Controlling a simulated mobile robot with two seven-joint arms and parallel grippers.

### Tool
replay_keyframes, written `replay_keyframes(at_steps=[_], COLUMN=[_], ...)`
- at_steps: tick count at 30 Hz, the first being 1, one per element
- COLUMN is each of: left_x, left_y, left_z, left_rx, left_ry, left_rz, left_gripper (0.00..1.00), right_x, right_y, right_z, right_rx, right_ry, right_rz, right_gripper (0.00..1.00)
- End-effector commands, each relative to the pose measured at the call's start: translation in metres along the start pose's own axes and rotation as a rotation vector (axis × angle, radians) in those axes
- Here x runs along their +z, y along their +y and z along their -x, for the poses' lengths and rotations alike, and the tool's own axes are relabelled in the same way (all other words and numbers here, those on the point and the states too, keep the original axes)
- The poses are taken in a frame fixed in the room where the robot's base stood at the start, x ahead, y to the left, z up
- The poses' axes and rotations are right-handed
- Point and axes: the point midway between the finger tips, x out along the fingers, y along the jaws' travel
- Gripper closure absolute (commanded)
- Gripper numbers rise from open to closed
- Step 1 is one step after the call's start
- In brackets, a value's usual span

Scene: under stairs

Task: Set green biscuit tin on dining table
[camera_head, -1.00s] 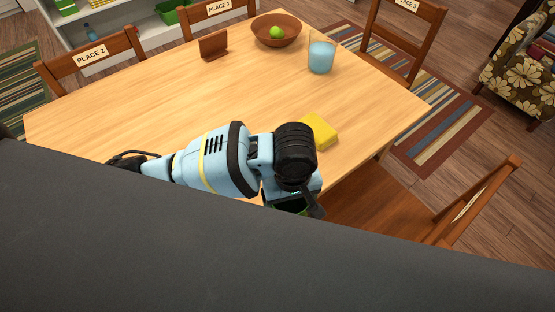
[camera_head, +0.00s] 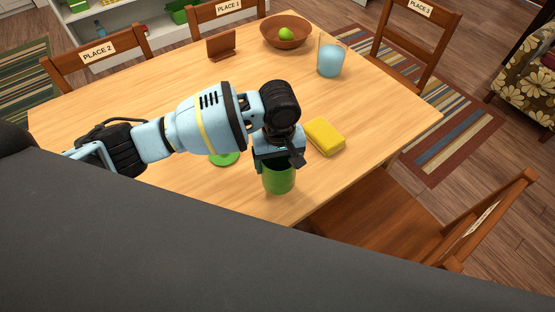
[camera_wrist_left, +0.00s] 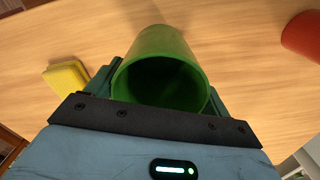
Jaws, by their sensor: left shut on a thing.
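The green biscuit tin (camera_head: 279,181) is an open-topped green cylinder. My left gripper (camera_head: 281,160) is shut on it near its rim, over the near edge part of the dining table (camera_head: 140,103). The left wrist view shows the tin (camera_wrist_left: 160,52) between the jaws (camera_wrist_left: 160,92), its dark open mouth facing the camera. I cannot tell whether its base touches the table. My right gripper is not in view.
A yellow sponge-like block (camera_head: 325,136) lies right of the tin, and a green disc (camera_head: 224,158) lies left. A blue glass (camera_head: 331,62), a bowl (camera_head: 287,33) and a brown stand (camera_head: 221,46) are farther back. A red object (camera_wrist_left: 302,35) shows in the wrist view.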

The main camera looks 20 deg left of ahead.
Motion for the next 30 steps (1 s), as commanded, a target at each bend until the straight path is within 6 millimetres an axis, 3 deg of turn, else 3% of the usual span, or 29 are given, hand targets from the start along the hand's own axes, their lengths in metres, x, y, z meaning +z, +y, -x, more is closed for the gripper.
replay_keyframes(at_steps=[14,21,30], left_x=[-0.026,-0.024,-0.024], left_y=[-0.001,-0.001,0.0], left_z=[-0.002,-0.037,-0.037], left_rx=[-0.001,-0.002,0.001], left_ry=[0.002,0.001,0.003], left_rz=[0.002,0.0,-0.001], left_gripper=[0.6,0.6,0.6], right_x=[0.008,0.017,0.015], right_y=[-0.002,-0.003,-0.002], right_z=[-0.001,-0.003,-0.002], right_rx=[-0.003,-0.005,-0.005], right_ry=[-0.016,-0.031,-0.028], right_rz=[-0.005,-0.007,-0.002], right_gripper=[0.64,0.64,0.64])
